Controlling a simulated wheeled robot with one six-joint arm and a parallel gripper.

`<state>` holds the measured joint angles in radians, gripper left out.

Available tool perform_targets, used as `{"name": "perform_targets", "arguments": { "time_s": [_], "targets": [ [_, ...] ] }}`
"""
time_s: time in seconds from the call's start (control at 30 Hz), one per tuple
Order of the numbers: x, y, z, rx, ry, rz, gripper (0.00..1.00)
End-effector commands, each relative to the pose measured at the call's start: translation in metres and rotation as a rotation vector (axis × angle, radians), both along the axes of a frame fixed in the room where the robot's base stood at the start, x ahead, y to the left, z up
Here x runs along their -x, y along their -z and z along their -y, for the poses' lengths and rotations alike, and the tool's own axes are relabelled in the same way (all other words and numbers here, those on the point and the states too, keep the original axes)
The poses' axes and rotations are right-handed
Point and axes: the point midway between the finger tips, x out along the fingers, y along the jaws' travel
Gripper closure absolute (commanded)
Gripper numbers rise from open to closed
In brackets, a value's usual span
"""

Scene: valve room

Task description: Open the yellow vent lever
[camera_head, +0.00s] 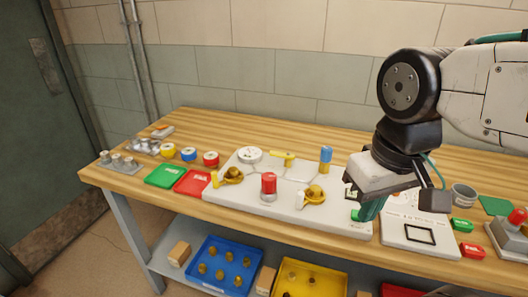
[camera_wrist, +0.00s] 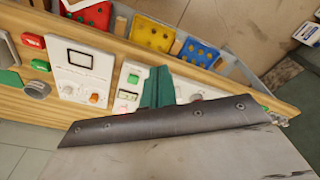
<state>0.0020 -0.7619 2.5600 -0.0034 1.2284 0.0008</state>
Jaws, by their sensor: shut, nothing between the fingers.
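A white valve board (camera_head: 290,205) lies on the wooden bench. A yellow lever (camera_head: 283,155) lies roughly flat at its back edge, pointing left-right. A second, small yellow handle (camera_head: 214,179) stands on a brass valve (camera_head: 233,174) at the board's left; I cannot tell which one is the vent lever. My gripper (camera_head: 367,211) has green fingers, shut and empty, pointing down over the board's right end, well right of both yellow handles. In the wrist view the shut fingers (camera_wrist: 157,88) show in front of the bench devices. I make out neither yellow handle there.
The board also carries a red knob (camera_head: 268,185), a blue handle (camera_head: 326,156), a white dial (camera_head: 250,155) and another brass valve (camera_head: 314,193). A panel (camera_head: 408,232) stands right. A wall rises behind.

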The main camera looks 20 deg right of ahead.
Motion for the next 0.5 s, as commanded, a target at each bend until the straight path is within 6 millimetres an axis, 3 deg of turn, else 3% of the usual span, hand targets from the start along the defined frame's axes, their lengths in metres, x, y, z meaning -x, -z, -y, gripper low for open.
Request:
{"name": "perform_targets", "arguments": {
  "time_s": [0.17,0.27,0.37,0.5],
  "targets": [
    [-0.005,-0.002,0.000,0.004,0.011,0.001,1.00],
    [-0.022,-0.005,0.001,0.018,0.051,0.003,1.00],
    [-0.054,-0.011,0.001,0.043,0.123,0.016,1.00],
    [-0.114,-0.016,-0.004,0.079,0.253,0.055,1.00]
  ]
}}
